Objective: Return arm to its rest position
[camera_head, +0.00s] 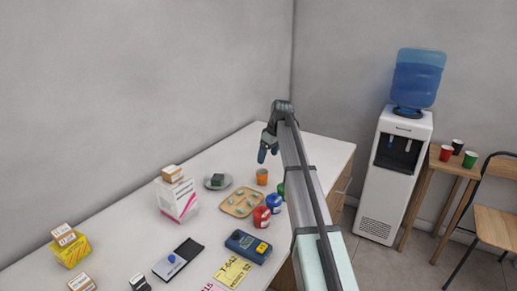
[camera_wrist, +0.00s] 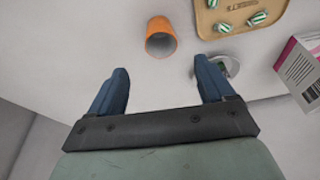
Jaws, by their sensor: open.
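My gripper (camera_head: 267,150) hangs over the far end of the white counter (camera_head: 140,218) in the head view, above the orange cup. In the wrist view my gripper (camera_wrist: 162,88) has its two blue fingers spread wide, with nothing between them. My arm stretches out from the lower right of the head view and hides part of the counter's right side.
A wall rises behind. A water dispenser (camera_head: 378,215) stands to the right.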

